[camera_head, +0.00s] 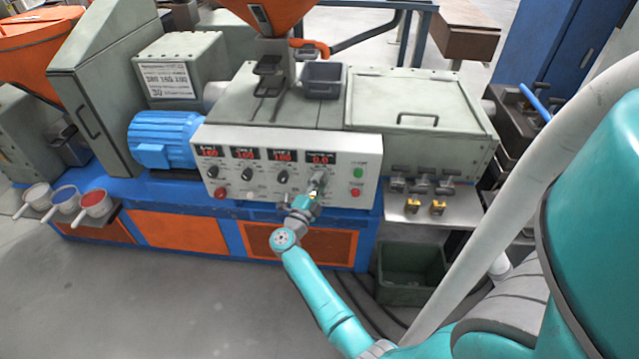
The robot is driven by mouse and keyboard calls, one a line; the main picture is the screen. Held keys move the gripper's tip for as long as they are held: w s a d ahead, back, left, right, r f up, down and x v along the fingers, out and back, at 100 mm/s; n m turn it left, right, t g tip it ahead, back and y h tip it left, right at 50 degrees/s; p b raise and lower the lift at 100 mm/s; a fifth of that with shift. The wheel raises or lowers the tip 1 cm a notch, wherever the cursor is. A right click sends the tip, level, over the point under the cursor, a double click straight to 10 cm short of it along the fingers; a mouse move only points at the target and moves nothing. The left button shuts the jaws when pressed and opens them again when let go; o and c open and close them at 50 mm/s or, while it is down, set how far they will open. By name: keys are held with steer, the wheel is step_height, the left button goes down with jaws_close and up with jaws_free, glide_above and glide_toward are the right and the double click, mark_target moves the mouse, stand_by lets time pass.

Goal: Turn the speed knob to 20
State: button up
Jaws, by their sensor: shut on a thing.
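The control panel (265,188) is on the front of the grey and blue machine. It has a row of red digital displays with several dark knobs below them. The rightmost display (319,158) reads 0.0, and the others seem to read 160. My gripper (317,184) is at the panel under the rightmost display and is shut on the speed knob there. The gripper hides the knob, so its pointer position cannot be seen. My teal arm reaches up to the panel from the lower right.
A green button (358,173) and a red button (355,192) sit just right of my gripper. A red button (220,193) is at the panel's lower left. A metal shelf (420,213) with yellow-tipped fittings juts out at right. A dark green bin (411,284) stands below.

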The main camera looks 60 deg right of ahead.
steer(key=o, duration=1.2)
steer(key=shift+c, duration=0.2)
steer(key=a+f, duration=0.2)
steer(key=a, duration=1)
steer(key=shift+s+f, duration=0.15)
steer(key=shift+s, duration=0.15)
